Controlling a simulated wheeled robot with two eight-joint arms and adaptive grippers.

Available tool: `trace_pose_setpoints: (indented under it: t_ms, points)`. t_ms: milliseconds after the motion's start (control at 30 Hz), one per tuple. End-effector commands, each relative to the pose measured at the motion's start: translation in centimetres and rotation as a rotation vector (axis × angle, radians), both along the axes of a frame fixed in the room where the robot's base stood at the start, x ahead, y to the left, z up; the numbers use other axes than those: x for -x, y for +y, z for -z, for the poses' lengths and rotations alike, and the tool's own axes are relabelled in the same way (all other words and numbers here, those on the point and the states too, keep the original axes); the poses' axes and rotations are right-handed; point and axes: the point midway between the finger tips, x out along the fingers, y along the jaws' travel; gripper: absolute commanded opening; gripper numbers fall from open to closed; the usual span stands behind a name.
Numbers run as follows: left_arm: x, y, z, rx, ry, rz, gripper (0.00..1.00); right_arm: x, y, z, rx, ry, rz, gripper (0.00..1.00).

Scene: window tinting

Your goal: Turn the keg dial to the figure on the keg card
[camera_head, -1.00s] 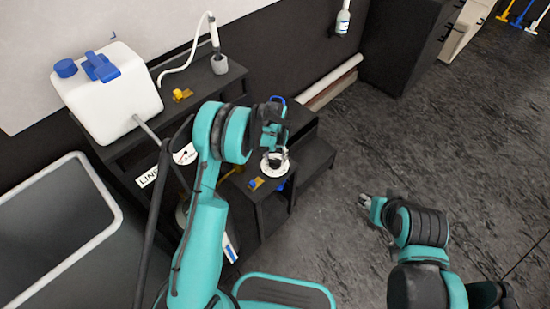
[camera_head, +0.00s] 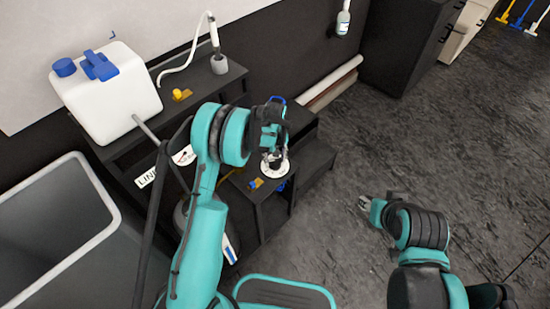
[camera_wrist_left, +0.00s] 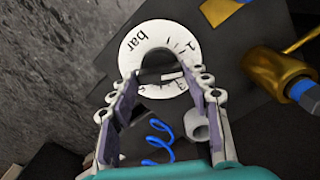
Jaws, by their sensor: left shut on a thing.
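The dial (camera_head: 283,172) is a white disc with a dark middle on the small dark stand. In the left wrist view the dial (camera_wrist_left: 137,55) shows "bar", tick marks and figures, partly hidden. My left gripper (camera_head: 273,156) is over it, fingers pointing down. In the left wrist view the left gripper (camera_wrist_left: 162,80) is shut on the dial's dark knob (camera_wrist_left: 158,76), which has a pale mark. My right gripper (camera_head: 365,203) is apart over the floor, too small to tell its jaws. I cannot make out a figure on any keg card.
A brass fitting with a blue end (camera_wrist_left: 270,75) sits beside the dial. A white jug (camera_head: 115,95) stands on the dark bench, with a white "LINE" label (camera_head: 147,178) below it. A grey bin (camera_head: 95,235) is at left.

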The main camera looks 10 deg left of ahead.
Motion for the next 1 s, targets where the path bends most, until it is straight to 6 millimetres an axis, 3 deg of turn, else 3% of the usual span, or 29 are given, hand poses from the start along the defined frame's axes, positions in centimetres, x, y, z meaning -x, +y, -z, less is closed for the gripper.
trace_pose_setpoints:
  t_ms: [367,400,467,500,833,1000]
  points:
    - [0.0,0.0,0.0,0.0,0.0,-0.004,0.19,0.0,0.0,0.0,0.0,0.0,0.0,0.4]
    - [0.0,0.0,0.0,0.0,0.0,-0.004,0.5,0.0,0.0,0.0,0.0,0.0,0.0,0.4]
    - [0.0,0.0,0.0,0.0,0.0,-0.004,0.66,0.0,0.0,0.0,0.0,0.0,0.0,0.4]
    - [0.0,0.0,0.0,0.0,0.0,-0.003,0.69,0.0,0.0,0.0,0.0,0.0,0.0,0.4]
    - [0.0,0.0,-0.3,0.0,0.0,-0.003,0.69,0.0,0.0,0.0,0.0,0.0,0.0,0.4]
    - [0.0,0.0,-2.5,0.0,0.0,-0.003,0.69,0.0,0.0,0.0,0.0,0.0,0.0,0.4]
